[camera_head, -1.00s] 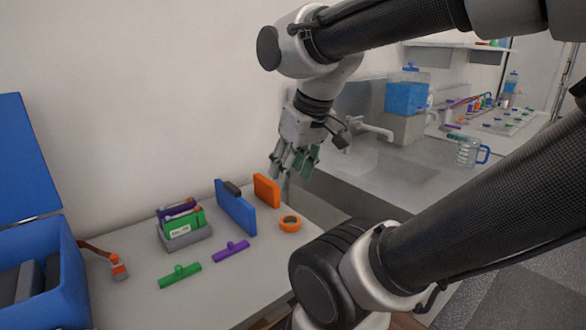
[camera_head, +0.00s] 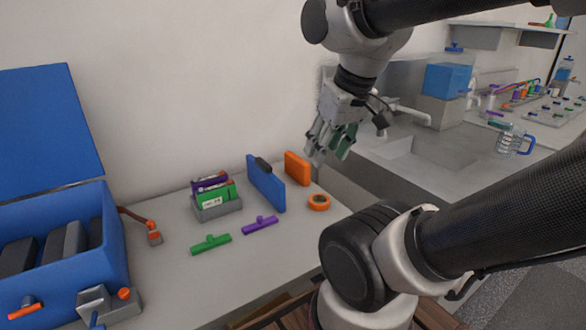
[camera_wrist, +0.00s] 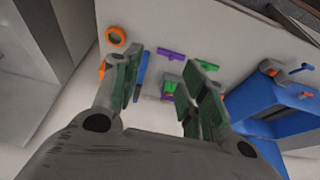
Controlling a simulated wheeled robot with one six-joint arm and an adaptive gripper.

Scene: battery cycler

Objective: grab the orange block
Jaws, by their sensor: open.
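The orange block (camera_head: 297,168) stands upright near the back right of the grey table, beside a blue upright panel. My gripper (camera_head: 322,152) is open and empty, with its fingers pointing down, just above and to the right of the block in the head view. No contact with the block is visible. In the wrist view, my gripper (camera_wrist: 166,68) shows a wide gap between its fingers. A small orange part (camera_wrist: 102,69), probably the block, shows at the left finger's outer side, mostly hidden by that finger.
A blue panel (camera_head: 266,185) stands left of the block, and an orange ring (camera_head: 319,202) lies in front. Green (camera_head: 211,244) and purple (camera_head: 260,225) pieces lie on the table. A blue open case (camera_head: 115,250) is at left. A wall rises behind the table; a sink is at right.

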